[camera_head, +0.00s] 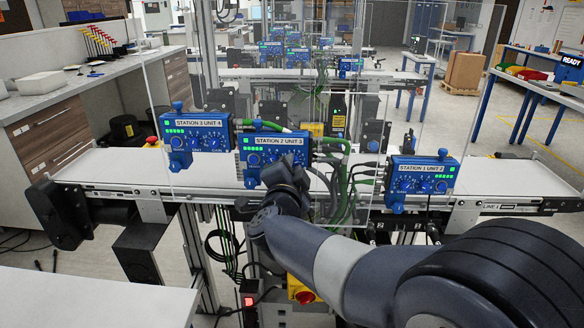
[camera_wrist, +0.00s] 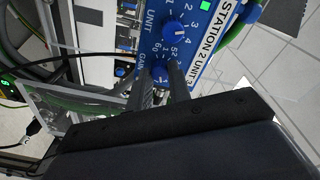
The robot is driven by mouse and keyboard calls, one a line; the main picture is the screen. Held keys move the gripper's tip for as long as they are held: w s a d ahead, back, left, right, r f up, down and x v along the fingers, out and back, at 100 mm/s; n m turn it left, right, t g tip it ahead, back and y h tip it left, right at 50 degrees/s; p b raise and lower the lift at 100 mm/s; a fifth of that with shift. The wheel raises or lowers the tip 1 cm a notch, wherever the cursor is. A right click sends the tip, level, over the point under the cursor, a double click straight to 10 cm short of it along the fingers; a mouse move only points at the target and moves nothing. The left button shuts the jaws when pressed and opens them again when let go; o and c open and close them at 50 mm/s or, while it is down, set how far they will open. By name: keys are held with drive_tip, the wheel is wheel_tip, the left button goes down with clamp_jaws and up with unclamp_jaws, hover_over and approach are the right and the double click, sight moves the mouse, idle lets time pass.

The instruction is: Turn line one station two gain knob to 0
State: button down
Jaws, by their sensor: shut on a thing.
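The station two control box (camera_head: 276,151) is blue and labelled "STATION 2 UNIT 3". It is mounted at the middle of the front conveyor (camera_head: 110,178), whose right end carries a "LINE 1" label. My gripper (camera_head: 287,180) is at the lower right of this box and covers its gain knob in the head view. In the wrist view the box fills the top, and my gripper (camera_wrist: 166,82) is shut on the blue gain knob (camera_wrist: 159,73), one finger on each side. The knob's pointer is too small to read. The unit knob (camera_wrist: 176,31) is beside it, untouched.
Similar blue boxes stand on both sides: station 3 (camera_head: 196,136) to the left and station 1 (camera_head: 422,176) to the right. Clear panels (camera_head: 385,60) rise behind the conveyor. Green cables (camera_head: 347,165) hang just right of the station two box.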

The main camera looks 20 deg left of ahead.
drive_tip(key=shift+n+p, duration=0.35)
drive_tip(key=shift+n, duration=0.05)
drive_tip(key=shift+d+n+y+p, duration=0.1)
drive_tip(key=shift+n+y+p, duration=0.3)
drive_tip(key=shift+n+p, duration=3.05)
drive_tip(key=shift+f+n+b, duration=0.1)
drive_tip(key=shift+n+b, duration=1.1)
drive_tip(key=shift+n, duration=0.05)
drive_tip(key=c, duration=1.3)
unclamp_jaws()
drive_tip(key=shift+s, duration=0.1)
